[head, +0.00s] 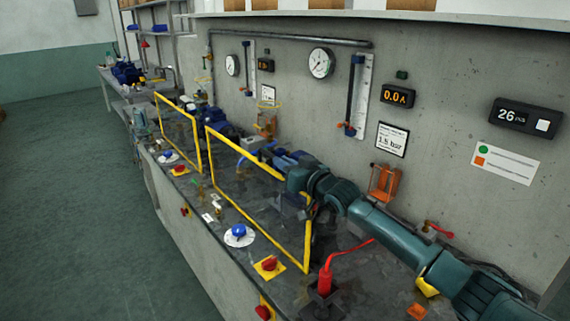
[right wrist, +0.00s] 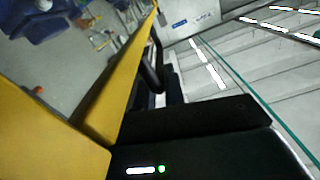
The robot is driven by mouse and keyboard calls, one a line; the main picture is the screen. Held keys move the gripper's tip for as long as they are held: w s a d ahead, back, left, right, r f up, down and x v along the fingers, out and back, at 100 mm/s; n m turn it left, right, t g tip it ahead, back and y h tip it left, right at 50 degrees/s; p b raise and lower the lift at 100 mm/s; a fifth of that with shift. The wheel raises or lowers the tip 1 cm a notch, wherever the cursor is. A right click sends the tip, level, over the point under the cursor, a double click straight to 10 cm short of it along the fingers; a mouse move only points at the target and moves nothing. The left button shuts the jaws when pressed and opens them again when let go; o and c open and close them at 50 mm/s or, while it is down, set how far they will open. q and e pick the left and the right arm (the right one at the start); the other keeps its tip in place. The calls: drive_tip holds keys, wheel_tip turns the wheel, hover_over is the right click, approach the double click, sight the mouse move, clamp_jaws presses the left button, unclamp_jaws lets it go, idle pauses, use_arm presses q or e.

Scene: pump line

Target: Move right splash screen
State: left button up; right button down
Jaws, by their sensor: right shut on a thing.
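The right splash screen (head: 245,154) is a clear pane in a yellow frame, standing along the front of the bench in the head view. My right gripper (head: 307,203) is at the upper right corner of this frame and is shut on it. My forearm hides part of that corner. In the right wrist view the yellow frame (right wrist: 122,95) runs up close beside the dark gripper (right wrist: 160,85), with the clear pane to its left. The left splash screen (head: 197,145) stands farther along the bench. My left gripper is out of view.
A blue knob (head: 238,231) and a red knob (head: 269,264) sit on the bench front. Blue pumps (head: 220,130) stand behind the screens. The wall with gauges (head: 321,63) closes the back.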

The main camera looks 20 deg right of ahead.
wheel_tip(320, 180, down, 3)
drive_tip(key=shift+r+b, duration=0.1)
drive_tip(key=shift+b, duration=0.8)
use_arm(q)
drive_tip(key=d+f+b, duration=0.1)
drive_tip(key=b, duration=0.2)
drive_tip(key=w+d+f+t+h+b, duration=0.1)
drive_tip(key=b, duration=0.2)
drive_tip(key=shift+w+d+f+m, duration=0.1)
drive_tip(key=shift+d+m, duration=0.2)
use_arm(e)
wheel_tip(320, 180, down, 11)
drive_tip(key=shift+r, duration=0.2)
drive_tip(key=c, duration=1.5)
unclamp_jaws()
drive_tip(key=shift+r, duration=0.1)
wheel_tip(320, 180, up, 10)
drive_tip(key=shift+r, duration=0.1)
